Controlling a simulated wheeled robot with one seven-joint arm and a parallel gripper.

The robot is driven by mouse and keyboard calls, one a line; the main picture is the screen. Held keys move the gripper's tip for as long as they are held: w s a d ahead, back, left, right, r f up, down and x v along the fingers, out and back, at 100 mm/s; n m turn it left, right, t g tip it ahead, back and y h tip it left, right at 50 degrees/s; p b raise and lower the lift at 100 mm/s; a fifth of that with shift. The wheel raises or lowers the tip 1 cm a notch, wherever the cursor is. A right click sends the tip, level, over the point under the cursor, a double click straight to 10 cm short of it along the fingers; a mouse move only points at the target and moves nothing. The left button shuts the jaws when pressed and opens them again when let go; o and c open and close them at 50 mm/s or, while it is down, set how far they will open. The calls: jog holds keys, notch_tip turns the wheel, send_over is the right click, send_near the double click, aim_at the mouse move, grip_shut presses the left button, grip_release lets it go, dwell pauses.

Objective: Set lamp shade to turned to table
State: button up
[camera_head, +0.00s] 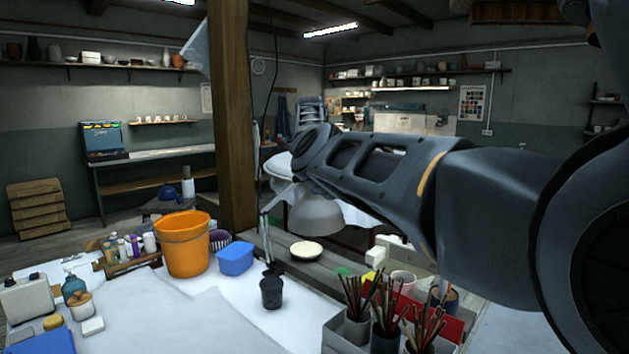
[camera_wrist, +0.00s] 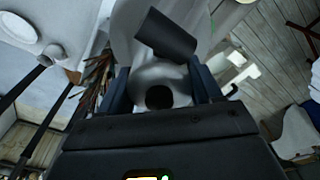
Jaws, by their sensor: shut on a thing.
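A pale grey, dome-like lamp shade (camera_head: 316,214) shows below the end of my arm in the head view. A thin jointed lamp arm (camera_head: 264,228) rises from the worktable and slants up toward it. In the wrist view my gripper (camera_wrist: 162,80) has a finger on each side of a pale rounded part of the shade (camera_wrist: 172,73) and is shut on it. A dark round opening shows in that part. In the head view my arm hides the fingers and the shade's upper side.
Pots of brushes (camera_head: 388,325) stand close below my arm. A wooden post (camera_head: 232,110) rises left of the shade.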

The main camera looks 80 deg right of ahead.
jog(key=shift+s+r, duration=0.1)
jog(key=shift+d, duration=0.1)
jog(key=o, duration=1.5)
jog(key=shift+r, duration=3.8)
jog(key=shift+a, duration=0.2)
